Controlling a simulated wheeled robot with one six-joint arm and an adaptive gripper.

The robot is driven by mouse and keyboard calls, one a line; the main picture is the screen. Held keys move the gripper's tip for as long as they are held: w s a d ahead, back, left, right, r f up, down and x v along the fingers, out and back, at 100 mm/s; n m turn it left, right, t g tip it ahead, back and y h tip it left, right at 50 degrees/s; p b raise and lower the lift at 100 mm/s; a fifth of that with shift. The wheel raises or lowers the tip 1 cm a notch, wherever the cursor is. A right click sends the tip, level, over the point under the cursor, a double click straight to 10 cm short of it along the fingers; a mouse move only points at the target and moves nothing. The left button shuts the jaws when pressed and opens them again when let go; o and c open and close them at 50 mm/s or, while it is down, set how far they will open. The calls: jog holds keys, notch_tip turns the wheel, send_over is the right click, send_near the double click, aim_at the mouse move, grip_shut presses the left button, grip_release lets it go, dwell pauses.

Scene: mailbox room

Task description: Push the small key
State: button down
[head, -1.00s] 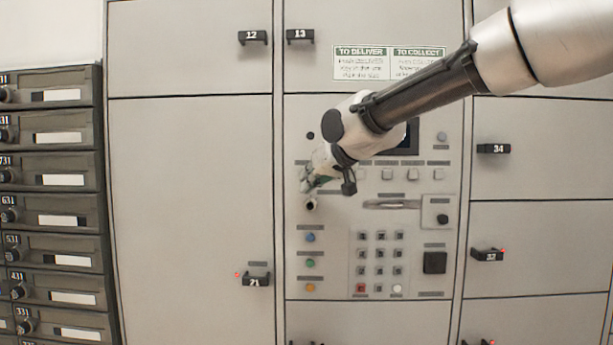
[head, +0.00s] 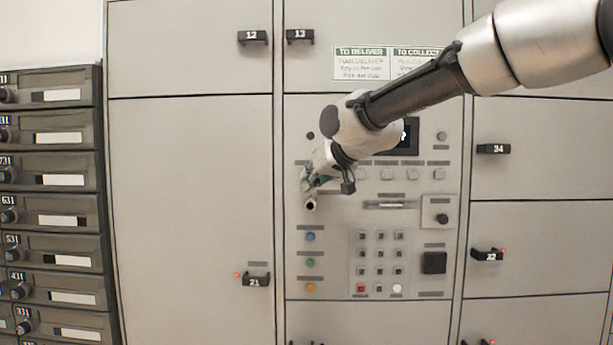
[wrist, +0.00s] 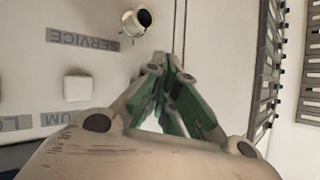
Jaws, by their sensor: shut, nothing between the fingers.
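My gripper (head: 309,185) is shut and empty, its green-sided fingers in front of the left end of the row of square keys. In the wrist view, which sees the panel upside down, the closed fingertips (wrist: 160,68) are near the panel; I cannot tell whether they touch it. No key labelled small is readable, and the fingers cover the left end of the row. One white square key (wrist: 78,87) shows beside the fingers, with a partly cut label ending in "UM". More square keys (head: 387,174) show right of the gripper.
A round service lock (head: 310,203) sticks out just below the fingertips. Below are coloured buttons (head: 310,264) and a keypad (head: 380,255). A dark screen (head: 405,137) is partly behind my arm. Locker door handles (head: 256,280) protrude around the panel.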

jog(key=shift+w, duration=0.15)
dwell(0.6)
jog(key=shift+w, duration=0.25)
jog(key=shift+w, duration=0.4)
dwell(0.6)
jog(key=shift+s, duration=0.85)
jog(key=shift+s+a, duration=0.1)
jog(key=shift+s, duration=2.4)
